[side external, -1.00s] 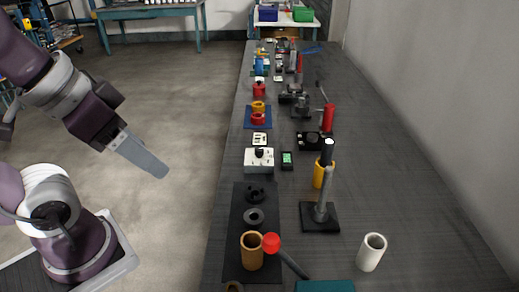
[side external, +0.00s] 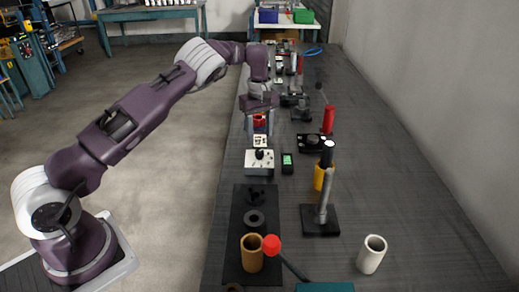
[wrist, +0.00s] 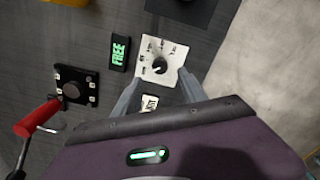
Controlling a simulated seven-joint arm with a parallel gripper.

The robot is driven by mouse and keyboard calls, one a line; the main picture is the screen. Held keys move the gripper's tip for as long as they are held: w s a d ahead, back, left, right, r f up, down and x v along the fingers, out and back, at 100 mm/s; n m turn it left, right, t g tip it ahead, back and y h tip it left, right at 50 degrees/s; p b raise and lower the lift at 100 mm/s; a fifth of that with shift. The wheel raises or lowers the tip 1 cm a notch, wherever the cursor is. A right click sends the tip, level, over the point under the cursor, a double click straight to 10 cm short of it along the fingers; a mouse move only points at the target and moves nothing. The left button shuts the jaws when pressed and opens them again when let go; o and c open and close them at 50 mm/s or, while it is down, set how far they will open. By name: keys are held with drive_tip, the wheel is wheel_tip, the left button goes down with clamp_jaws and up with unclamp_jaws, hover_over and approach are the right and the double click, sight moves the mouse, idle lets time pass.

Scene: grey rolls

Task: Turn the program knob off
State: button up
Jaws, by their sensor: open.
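The program knob (side external: 260,154) is a black dial on a white box (side external: 259,167) on the dark bench. In the wrist view the knob (wrist: 159,66) sits amid printed marks on the white panel (wrist: 148,48); the marks and its exact setting are too small to read. My gripper (side external: 259,131) hangs fingers-down just beyond the box, above the bench. In the wrist view my gripper (wrist: 158,78) is open and empty, its two fingers apart at the panel's near edge. The fingers do not touch the knob.
A small black display (wrist: 120,53) reading FREE in green stands beside the box. A white switch plate (wrist: 149,103) lies between my fingers' view.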

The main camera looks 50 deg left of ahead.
sight(260, 151)
wheel_tip(260, 151, down, 7)
drive_tip(key=shift+f, duration=0.1)
clamp_jaws()
